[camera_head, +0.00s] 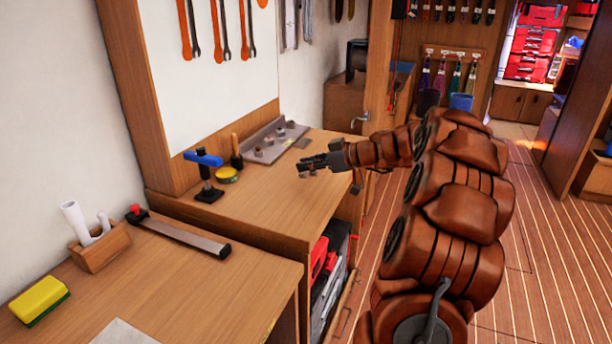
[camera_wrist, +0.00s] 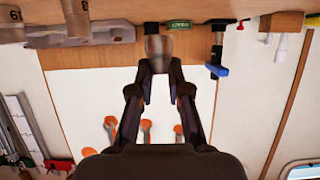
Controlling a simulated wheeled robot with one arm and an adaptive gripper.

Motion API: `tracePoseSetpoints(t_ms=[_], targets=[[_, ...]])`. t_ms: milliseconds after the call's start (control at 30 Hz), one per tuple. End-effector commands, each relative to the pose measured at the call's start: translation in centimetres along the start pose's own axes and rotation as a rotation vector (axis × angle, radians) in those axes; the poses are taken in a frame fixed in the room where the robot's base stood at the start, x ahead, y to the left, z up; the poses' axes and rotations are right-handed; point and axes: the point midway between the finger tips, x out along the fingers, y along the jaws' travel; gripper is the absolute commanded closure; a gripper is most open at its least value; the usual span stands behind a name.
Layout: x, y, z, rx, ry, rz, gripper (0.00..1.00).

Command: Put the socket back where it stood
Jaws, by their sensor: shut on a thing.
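A grey socket rail (camera_head: 285,141) lies on the bench at the foot of the white tool board, with several small metal sockets (camera_head: 268,141) standing along it. Part of the rail (camera_wrist: 105,36) and two sockets (camera_wrist: 75,18) show upside down at the upper left of the wrist view. My gripper (camera_head: 308,165) is over the bench, in front of and to the right of the rail. In the wrist view my gripper (camera_wrist: 158,78) is shut on a grey-brown socket (camera_wrist: 158,48) at its fingertips. The held socket is hard to make out in the head view.
A blue-topped clamp (camera_head: 205,172), a yellow round tin (camera_head: 226,174) and a dark wooden-handled tool (camera_head: 236,155) stand left of the rail. The bench top (camera_head: 265,205) in front is clear. Wrenches (camera_head: 221,32) hang on the board above.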

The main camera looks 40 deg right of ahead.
Motion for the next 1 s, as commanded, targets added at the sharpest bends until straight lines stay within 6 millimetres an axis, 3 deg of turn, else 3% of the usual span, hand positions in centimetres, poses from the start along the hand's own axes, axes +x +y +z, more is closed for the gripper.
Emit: tracePoseSetpoints(t_ms=[300, 800, 833, 1000], targets=[[1.6, -0.4, 3.0, 0.004, -0.002, -0.002, 1.00], [1.8, -0.4, 3.5, 0.000, 0.000, -0.001, 1.00], [1.7, -0.4, 3.4, 0.001, 0.000, -0.002, 0.80], [1.7, -0.4, 3.4, 0.001, -0.001, -0.002, 0.62]])
